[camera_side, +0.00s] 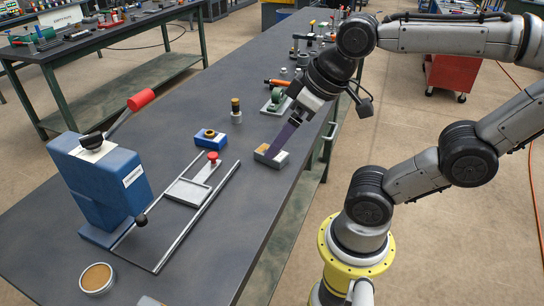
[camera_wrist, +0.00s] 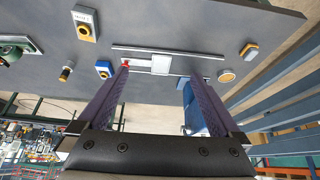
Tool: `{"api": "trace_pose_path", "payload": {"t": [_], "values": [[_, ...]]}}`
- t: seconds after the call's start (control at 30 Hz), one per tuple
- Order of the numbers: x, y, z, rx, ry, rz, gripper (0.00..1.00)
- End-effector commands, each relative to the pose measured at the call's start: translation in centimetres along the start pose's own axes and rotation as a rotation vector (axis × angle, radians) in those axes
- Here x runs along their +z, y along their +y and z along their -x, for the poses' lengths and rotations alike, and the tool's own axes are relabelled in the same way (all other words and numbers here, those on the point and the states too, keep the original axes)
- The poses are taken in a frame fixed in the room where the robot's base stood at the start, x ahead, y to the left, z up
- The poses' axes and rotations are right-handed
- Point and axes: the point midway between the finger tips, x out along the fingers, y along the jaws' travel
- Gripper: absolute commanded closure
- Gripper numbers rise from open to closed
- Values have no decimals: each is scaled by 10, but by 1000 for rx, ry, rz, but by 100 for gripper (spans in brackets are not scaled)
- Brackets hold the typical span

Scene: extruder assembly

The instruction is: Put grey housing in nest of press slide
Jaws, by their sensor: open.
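The grey housing (camera_side: 264,158) is a block with a tan top, standing on the bench right of the press; it also shows in the wrist view (camera_wrist: 85,24), upper left. The press slide has a pale rectangular nest (camera_side: 187,192) between two rails, with a red knob (camera_side: 213,156) behind it; the nest looks empty in the wrist view (camera_wrist: 161,64). My gripper (camera_side: 274,153) overlaps the housing in the side view. In the wrist view my gripper (camera_wrist: 156,76) is open and empty, its purple fingers wide apart and clear of the housing.
The blue press (camera_side: 100,185) with a red-tipped lever stands left of the slide. A blue block (camera_side: 209,138) and a small post (camera_side: 236,112) stand behind the slide. A round tin (camera_side: 97,278) sits at the front. Bare bench lies between housing and slide.

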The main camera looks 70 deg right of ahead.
Motion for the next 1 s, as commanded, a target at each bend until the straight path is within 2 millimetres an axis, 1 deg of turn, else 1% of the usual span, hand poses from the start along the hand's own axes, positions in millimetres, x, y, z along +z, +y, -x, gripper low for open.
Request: {"api": "trace_pose_path", "payload": {"t": [0.03,0.17,0.27,0.3,0.37,0.4,0.47,0.5,0.6,0.7,0.8,0.83,0.93,1.0], "values": [[-14,5,-1,12,-23,-20,0],[-51,29,-11,51,-94,-98,0],[-74,57,-27,82,-163,-175,0],[-82,70,-36,93,-192,-209,0],[-91,92,-50,108,-238,-264,0],[-95,108,-60,117,-267,-302,0],[-97,132,-76,128,-312,-359,0],[-96,148,-86,134,-340,-396,0],[-87,183,-109,142,-402,-480,0],[-73,206,-126,144,-450,-546,0],[-58,218,-134,143,-484,-589,0],[-56,220,-135,143,-487,-596,0],[-51,222,-140,145,-487,-603,0],[-46,221,-149,144,-490,-603,0]]}}
